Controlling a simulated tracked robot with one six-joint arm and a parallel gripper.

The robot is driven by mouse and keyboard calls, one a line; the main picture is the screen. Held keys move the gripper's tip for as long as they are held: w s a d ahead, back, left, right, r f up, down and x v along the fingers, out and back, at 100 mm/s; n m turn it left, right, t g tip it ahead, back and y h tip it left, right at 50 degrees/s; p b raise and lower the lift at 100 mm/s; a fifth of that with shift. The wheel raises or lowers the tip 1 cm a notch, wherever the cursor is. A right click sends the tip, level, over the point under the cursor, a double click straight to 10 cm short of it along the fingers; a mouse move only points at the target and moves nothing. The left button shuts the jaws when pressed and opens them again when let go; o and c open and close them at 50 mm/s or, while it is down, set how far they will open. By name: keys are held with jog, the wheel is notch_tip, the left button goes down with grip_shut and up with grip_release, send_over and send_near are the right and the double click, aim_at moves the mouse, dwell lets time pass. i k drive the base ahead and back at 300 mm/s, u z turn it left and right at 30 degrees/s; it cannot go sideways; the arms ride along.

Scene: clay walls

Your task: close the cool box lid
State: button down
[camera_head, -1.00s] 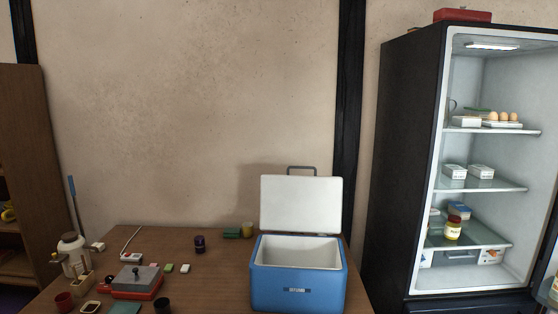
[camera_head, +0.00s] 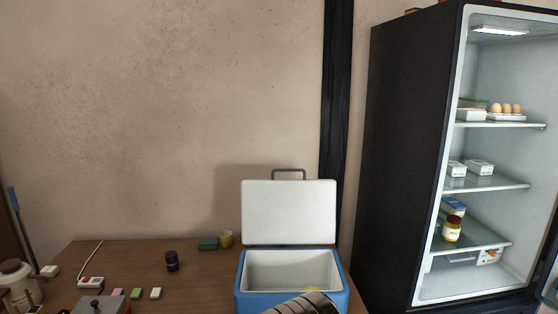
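The blue cool box (camera_head: 243,296) stands on the wooden table with its front cut off by the bottom edge of the view. Its white-lined lid (camera_head: 289,212) stands upright at the back, open, with a grey handle at the top. A dark banded metallic part, which looks like part of my arm, covers the box's front rim at the bottom edge. A small yellow patch shows beside it. My gripper's fingers cannot be made out.
An open fridge (camera_head: 408,160) stands to the right. A wall is close behind the lid.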

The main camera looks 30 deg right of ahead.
aim_at(274, 212)
jog(key=z, duration=0.3)
jog(key=i, duration=1.25)
jog(key=z, duration=0.5)
